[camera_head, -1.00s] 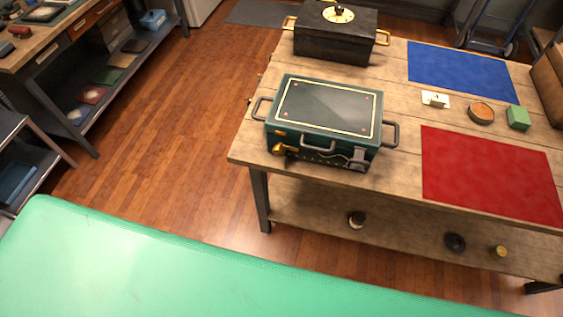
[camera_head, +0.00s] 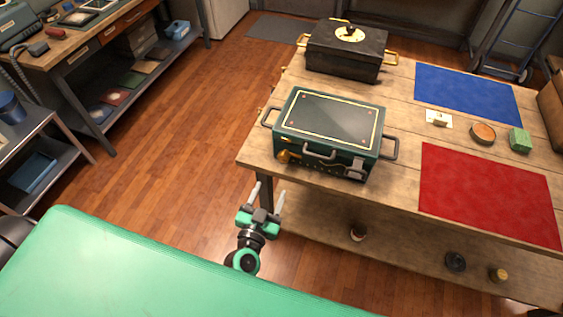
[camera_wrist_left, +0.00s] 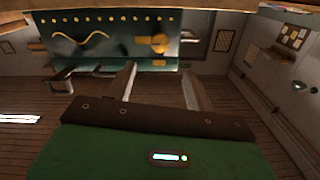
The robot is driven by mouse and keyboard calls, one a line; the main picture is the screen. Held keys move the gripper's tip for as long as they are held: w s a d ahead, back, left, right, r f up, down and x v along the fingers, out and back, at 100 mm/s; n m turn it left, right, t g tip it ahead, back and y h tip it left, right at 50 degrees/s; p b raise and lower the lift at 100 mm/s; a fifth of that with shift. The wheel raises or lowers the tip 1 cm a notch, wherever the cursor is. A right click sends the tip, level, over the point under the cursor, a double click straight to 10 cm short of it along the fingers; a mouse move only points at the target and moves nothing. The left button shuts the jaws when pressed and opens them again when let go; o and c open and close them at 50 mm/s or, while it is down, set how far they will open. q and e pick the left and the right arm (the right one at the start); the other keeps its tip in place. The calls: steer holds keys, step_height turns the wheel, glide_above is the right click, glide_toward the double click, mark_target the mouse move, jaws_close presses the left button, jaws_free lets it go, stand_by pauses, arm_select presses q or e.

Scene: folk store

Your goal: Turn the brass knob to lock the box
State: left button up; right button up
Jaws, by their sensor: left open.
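A dark green box (camera_head: 330,120) with grey side handles and a yellow-lined lid stands at the left front of the wooden table. Its lid looks closed. The brass knob (camera_head: 286,156) is on the left of the box's front face. It also shows in the left wrist view (camera_wrist_left: 153,40), where the box front appears upside down. My left gripper (camera_head: 268,196) is open and empty, in front of the table and below the knob, apart from the box. In the left wrist view its two fingers (camera_wrist_left: 158,82) point toward the box. My right gripper is not in view.
A black box (camera_head: 345,55) with brass handles stands behind on the table (camera_head: 400,150). A blue mat (camera_head: 468,92), a red mat (camera_head: 488,195), an orange-filled dish (camera_head: 484,133) and a green cube (camera_head: 520,139) lie to the right. The floor left of the table is clear.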

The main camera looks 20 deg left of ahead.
mark_target(282, 160)
arm_select(q)
steer(key=w+p, duration=0.1)
steer(key=w, duration=1)
steer(key=shift+w, duration=0.2)
steer(key=c, duration=1)
